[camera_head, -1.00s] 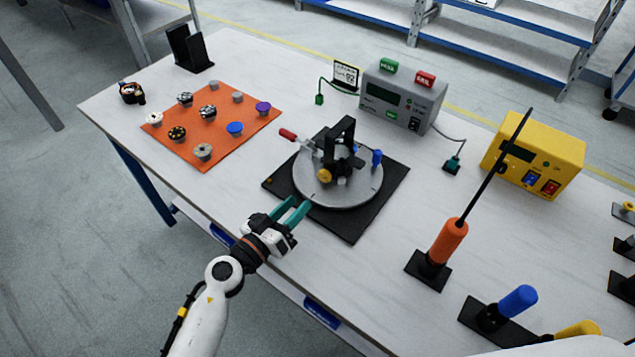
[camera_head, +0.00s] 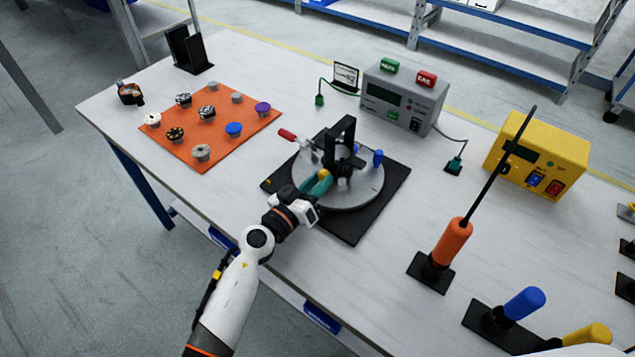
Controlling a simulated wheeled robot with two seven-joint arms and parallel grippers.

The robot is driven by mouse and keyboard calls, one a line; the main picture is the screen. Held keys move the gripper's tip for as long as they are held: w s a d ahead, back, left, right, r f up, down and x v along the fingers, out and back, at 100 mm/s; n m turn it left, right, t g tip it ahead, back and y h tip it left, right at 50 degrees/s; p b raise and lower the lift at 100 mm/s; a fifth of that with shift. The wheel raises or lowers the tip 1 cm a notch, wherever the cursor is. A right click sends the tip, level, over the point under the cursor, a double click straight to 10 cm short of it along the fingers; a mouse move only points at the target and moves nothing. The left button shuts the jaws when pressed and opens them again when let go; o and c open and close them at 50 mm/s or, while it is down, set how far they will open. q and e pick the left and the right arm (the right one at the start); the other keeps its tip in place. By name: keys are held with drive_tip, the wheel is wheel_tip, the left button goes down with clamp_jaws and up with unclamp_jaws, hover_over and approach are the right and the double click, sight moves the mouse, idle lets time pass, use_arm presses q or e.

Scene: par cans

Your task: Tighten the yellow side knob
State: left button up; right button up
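The round grey fixture (camera_head: 352,196) sits on a black base plate (camera_head: 350,228) in the middle of the table. It carries a black upright frame (camera_head: 341,135), a red-handled lever (camera_head: 288,135) and blue knobs (camera_head: 378,156). The yellow side knob (camera_head: 325,173) is on the near side, mostly hidden by my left gripper's teal fingers. My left gripper (camera_head: 318,183) reaches in from the near left, with its fingertips at the knob. I cannot tell whether they are closed on it. My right gripper is not in view.
An orange mat (camera_head: 215,141) with several small knobs lies to the left. A grey tester (camera_head: 403,97) and a yellow power box (camera_head: 540,160) stand behind and to the right. An orange-handled screwdriver (camera_head: 451,243) stands upright at the right, near a blue handle (camera_head: 524,303).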

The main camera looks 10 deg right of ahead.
use_arm(q)
drive_tip(key=shift+c, duration=0.8)
drive_tip(key=shift+r+m+p, duration=0.1)
drive_tip(key=shift+m+p, duration=1.1)
drive_tip(key=shift+m, duration=0.2)
drive_tip(key=shift+m+p, duration=0.5)
drive_tip(key=shift+m, duration=1.6)
drive_tip(key=shift+f, duration=0.2)
drive_tip(key=o, duration=0.7)
